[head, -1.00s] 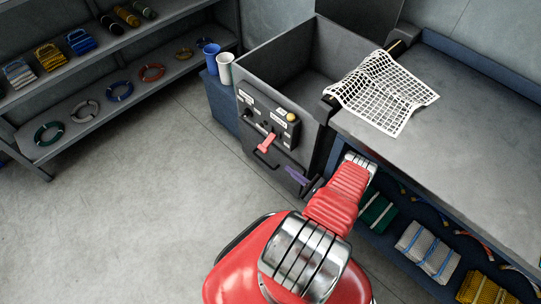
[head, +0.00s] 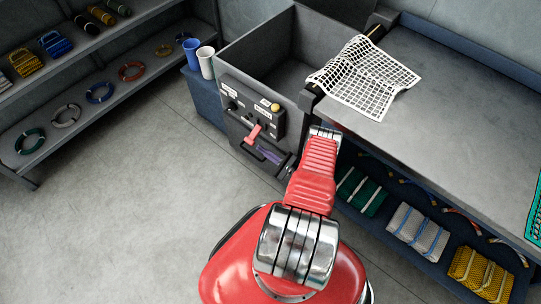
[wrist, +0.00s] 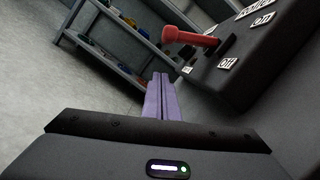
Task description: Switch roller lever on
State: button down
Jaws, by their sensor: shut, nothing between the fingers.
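The red roller lever (head: 253,133) sticks out from the dark control panel (head: 233,95) on the front of the grey bin. In the wrist view the lever (wrist: 188,38) points left out of its slot, beside labels reading "On" (wrist: 264,19) and "Off" (wrist: 227,64). I cannot tell for certain which position it is in. My gripper (head: 260,151) is just below and to the right of the lever in the head view. In the wrist view its purple fingers (wrist: 160,76) are together and empty, below and left of the lever, apart from it.
A white net (head: 362,77) lies on the grey worktop (head: 440,110) at right. Two cups (head: 206,62) stand left of the bin. Open floor (head: 120,190) lies left.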

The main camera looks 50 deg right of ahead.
aim_at(254, 135)
jog(key=r, duration=0.1)
jog(key=w+a+r, duration=0.1)
jog(key=a+r, duration=0.1)
jog(key=shift+w+a+r, duration=0.15)
jog(key=shift+w+r, duration=0.1)
jog(key=shift+r, duration=0.15)
dwell(0.5)
